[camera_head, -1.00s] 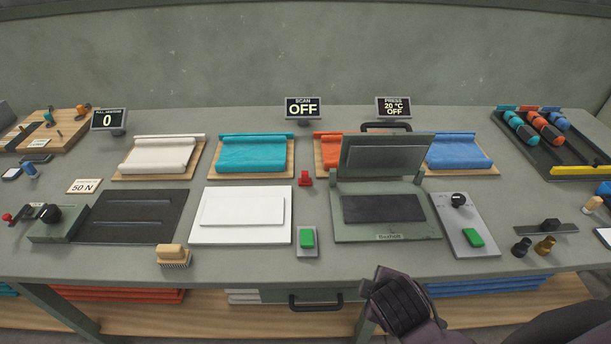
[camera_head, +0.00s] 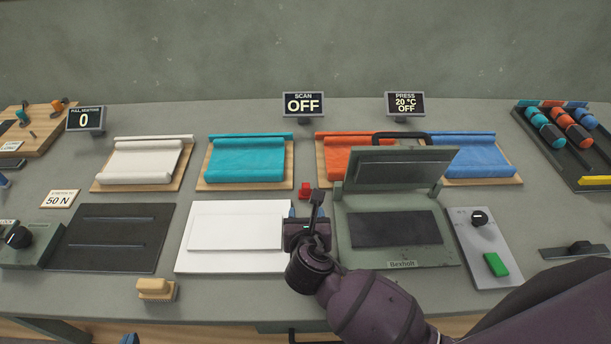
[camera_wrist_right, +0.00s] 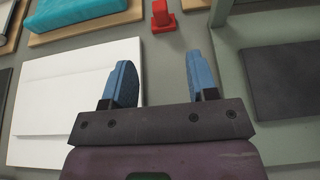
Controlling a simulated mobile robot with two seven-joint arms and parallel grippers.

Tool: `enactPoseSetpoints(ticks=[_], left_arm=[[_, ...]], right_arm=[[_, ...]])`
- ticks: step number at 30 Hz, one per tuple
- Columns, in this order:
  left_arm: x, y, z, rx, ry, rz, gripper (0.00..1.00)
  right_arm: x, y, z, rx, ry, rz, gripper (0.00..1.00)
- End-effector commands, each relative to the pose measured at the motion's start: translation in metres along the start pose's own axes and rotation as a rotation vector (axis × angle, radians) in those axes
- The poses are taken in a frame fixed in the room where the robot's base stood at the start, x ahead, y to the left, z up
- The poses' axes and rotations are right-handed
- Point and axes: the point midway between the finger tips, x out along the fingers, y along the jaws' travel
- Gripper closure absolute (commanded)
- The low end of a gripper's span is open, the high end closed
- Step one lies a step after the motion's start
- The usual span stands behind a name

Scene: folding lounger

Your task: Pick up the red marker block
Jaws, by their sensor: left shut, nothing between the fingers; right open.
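The red marker block (camera_head: 305,190) stands upright on the grey bench, behind the gap between the white plate and the press. It also shows at the top of the right wrist view (camera_wrist_right: 163,18). My right gripper (camera_head: 306,210) is just in front of the block. Its blue fingers are open in the wrist view (camera_wrist_right: 160,62), with the block beyond the fingertips and roughly in line with the gap between them. Nothing is between the fingers. Of my left gripper (camera_head: 130,339), only blue fingertips show at the bottom edge, shut and far from the block.
The white plate (camera_head: 190,262) lies left of the right gripper. The green press (camera_head: 400,257) with its raised lid stands close on the right. Cloth rolls on boards, teal (camera_head: 246,160) and orange (camera_head: 343,155), lie behind. The scan display (camera_head: 304,104) stands farther back.

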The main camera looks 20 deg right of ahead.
Motion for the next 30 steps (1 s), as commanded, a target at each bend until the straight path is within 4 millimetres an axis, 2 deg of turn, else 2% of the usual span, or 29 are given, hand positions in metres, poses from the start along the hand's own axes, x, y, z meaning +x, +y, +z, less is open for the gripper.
enactPoseSetpoints(ticks=[4,11,20,30], left_arm=[[-0.006,-0.002,0.014,0.001,-0.027,-0.004,1.0],[-0.008,-0.004,0.031,0.003,-0.055,-0.007,1.0],[-0.004,-0.004,0.025,0.005,-0.041,-0.006,1.0],[-0.001,-0.003,0.024,0.005,-0.032,-0.005,1.0]], right_arm=[[0.009,0.001,0.0,-0.008,-0.002,0.0,0.47],[0.042,0.001,0.0,-0.007,-0.003,0.001,0.47],[0.062,0.0,0.002,-0.004,-0.002,0.001,0.47],[0.103,-0.002,0.007,-0.005,-0.001,0.001,0.47]])
